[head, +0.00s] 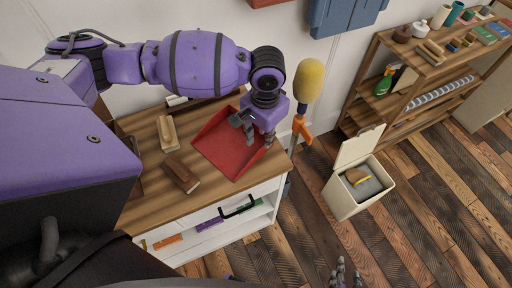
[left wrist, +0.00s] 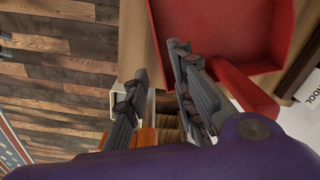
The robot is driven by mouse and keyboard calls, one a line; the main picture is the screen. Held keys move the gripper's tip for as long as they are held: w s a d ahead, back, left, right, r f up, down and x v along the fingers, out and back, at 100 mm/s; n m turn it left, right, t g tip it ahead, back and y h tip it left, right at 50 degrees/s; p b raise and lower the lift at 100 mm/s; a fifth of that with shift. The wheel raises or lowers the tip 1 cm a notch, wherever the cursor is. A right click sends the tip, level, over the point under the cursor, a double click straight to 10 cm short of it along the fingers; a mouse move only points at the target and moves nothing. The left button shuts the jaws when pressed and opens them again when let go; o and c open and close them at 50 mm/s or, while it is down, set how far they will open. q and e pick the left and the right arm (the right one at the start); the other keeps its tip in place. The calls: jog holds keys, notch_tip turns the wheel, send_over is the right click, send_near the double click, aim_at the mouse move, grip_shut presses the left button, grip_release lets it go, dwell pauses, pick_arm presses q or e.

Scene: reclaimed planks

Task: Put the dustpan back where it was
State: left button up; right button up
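The red dustpan (head: 228,150) lies on the wooden top of a white cabinet (head: 140,205), near its right end. In the left wrist view its pan (left wrist: 220,30) fills the upper right and its red handle (left wrist: 247,92) runs beside my fingers. My left gripper (head: 259,138) is over the dustpan's right side and hides part of it in the head view. Its fingers (left wrist: 160,95) are apart with nothing visible between them; the handle is outside them. My right gripper (head: 346,272) is low at the bottom edge, away from the dustpan, with fingers apart.
A wooden brush (head: 168,133) and a brown block (head: 181,174) lie left of the dustpan. A yellow duster (head: 309,80) with an orange handle stands just right of the cabinet. An open cream bin (head: 346,201) and a loaded shelf (head: 425,70) stand further right. Plank floor is clear in front.

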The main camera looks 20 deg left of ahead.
pick_arm(q)
jog(key=shift+d+r, duration=0.1)
jog(key=shift+r, duration=2.25)
